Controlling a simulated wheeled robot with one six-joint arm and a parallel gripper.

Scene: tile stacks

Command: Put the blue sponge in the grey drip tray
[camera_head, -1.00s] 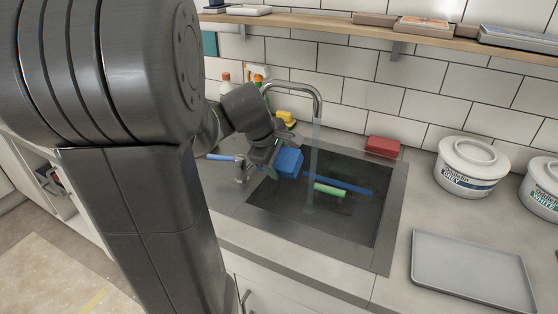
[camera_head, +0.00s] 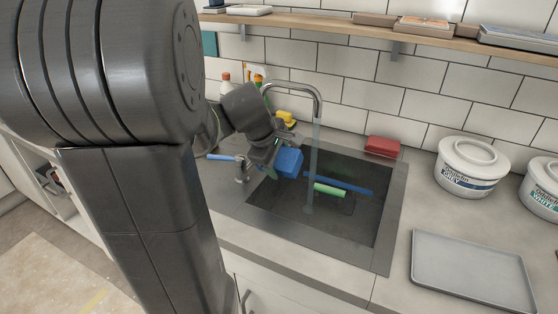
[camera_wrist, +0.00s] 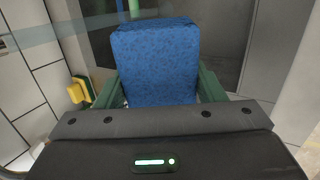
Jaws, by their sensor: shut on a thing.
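The blue sponge (camera_head: 289,163) is a block held by my gripper (camera_head: 272,153) above the left part of the sink. In the wrist view the blue sponge (camera_wrist: 156,62) fills the middle, between the green fingers of my gripper (camera_wrist: 158,92), which are shut on it. The grey drip tray (camera_head: 472,270) lies flat on the counter at the right front, empty, well to the right of my gripper.
The sink (camera_head: 358,225) holds a blue-handled thing (camera_head: 350,188) and a green thing (camera_head: 330,190). The tap (camera_head: 317,120) arches up just right of the sponge. A red sponge (camera_head: 382,146), a yellow sponge (camera_head: 286,118) and white tubs (camera_head: 470,168) stand behind.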

